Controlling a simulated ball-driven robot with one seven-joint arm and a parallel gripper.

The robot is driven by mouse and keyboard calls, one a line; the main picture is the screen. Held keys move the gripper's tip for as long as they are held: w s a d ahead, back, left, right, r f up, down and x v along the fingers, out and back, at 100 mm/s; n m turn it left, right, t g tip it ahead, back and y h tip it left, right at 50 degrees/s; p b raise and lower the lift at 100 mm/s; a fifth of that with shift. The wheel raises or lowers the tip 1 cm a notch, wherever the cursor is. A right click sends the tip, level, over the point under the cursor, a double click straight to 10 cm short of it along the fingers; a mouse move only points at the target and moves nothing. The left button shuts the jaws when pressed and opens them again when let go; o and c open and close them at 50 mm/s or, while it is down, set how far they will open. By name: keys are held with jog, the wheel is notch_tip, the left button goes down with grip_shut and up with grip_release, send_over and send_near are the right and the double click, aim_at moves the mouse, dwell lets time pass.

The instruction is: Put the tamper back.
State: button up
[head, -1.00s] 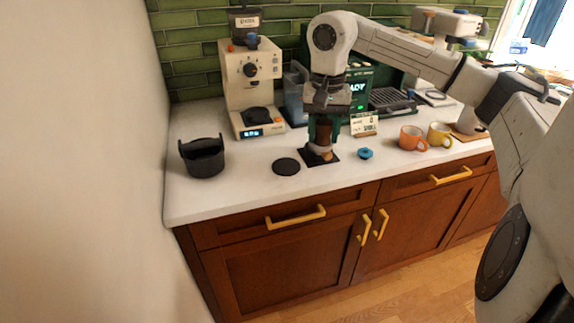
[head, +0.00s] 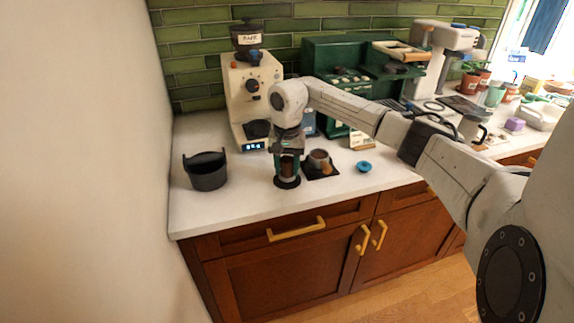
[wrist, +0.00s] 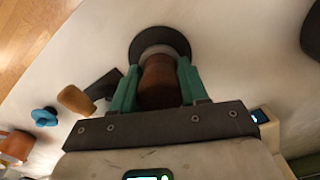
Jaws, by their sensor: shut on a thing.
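The tamper has a brown handle (wrist: 158,80) and a pale metal base (wrist: 156,51). My gripper (head: 287,168), with green fingers, is shut on the handle; the fingers also show on both sides of it in the wrist view (wrist: 156,88). The tamper is upright over a round black pad (head: 287,183), which shows around its base in the wrist view (wrist: 178,38). I cannot tell whether the base touches the pad.
A black knock box (head: 206,172) stands to the left. The cream grinder (head: 252,90) and green espresso machine (head: 330,55) stand behind. The counter front left is clear.

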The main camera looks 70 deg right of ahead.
aim_at(288, 159)
jog(key=shift+f, duration=0.25)
jog(key=shift+f, duration=0.15)
jog(key=o, duration=1.1)
jog(key=shift+c, duration=0.2)
notch_tip(288, 159, up, 12)
jog(key=shift+r+b, duration=0.15)
jog(key=shift+b, duration=0.95)
jog(key=shift+s, duration=0.1)
